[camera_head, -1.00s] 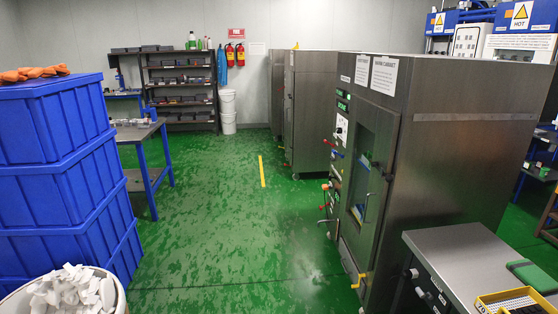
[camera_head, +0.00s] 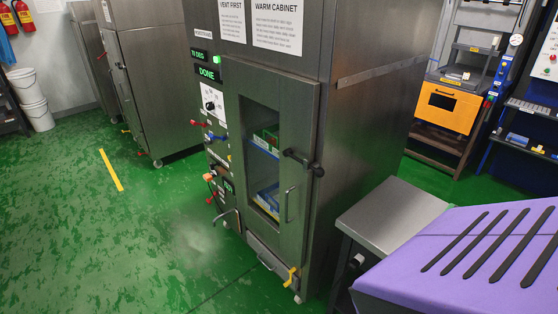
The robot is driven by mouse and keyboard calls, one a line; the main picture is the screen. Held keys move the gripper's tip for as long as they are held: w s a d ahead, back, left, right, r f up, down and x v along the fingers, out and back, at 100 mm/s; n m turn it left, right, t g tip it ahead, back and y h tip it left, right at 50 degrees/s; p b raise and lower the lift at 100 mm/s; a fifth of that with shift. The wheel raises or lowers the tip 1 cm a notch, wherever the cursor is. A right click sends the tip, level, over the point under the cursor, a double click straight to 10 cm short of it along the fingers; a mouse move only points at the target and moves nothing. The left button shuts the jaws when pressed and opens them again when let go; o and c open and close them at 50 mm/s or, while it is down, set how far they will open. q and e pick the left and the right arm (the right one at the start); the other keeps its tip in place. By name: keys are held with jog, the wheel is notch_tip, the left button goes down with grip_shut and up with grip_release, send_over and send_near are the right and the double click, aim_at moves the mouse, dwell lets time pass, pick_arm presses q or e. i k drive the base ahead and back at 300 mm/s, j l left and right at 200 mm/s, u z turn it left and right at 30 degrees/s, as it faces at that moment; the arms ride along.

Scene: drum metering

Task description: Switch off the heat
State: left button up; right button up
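The steel warm cabinet (camera_head: 360,110) stands in the middle of the head view. Its control column is on the left edge of its front. A green-lit display there (camera_head: 209,74) reads DONE. Another display (camera_head: 201,54) above it seems to read a temperature in DEG. Below them is a white-plated dial with a dark knob (camera_head: 211,106); its setting is too small to read. The cabinet door (camera_head: 300,110) looks shut, with a black handle (camera_head: 303,163). Boxes show behind its window. Neither of my grippers is in view.
A red lever (camera_head: 198,123) and other small fittings stick out from the control column. A yellow-handled valve (camera_head: 291,277) is low on the cabinet. A steel side table (camera_head: 392,214) and a purple slotted surface (camera_head: 460,255) are at the right.

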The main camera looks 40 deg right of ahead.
aim_at(192, 121)
jog(key=i+j+z, duration=0.1)
jog(key=i+z, duration=0.4)
jog(key=i+j+z, duration=0.2)
jog(key=z, duration=0.3)
jog(key=i+j+z, duration=0.65)
jog(key=j+z, duration=0.3)
jog(key=i+j+z, duration=0.15)
jog(key=j+z, duration=0.35)
jog(key=l+u, duration=0.1)
jog(key=u, duration=1.15)
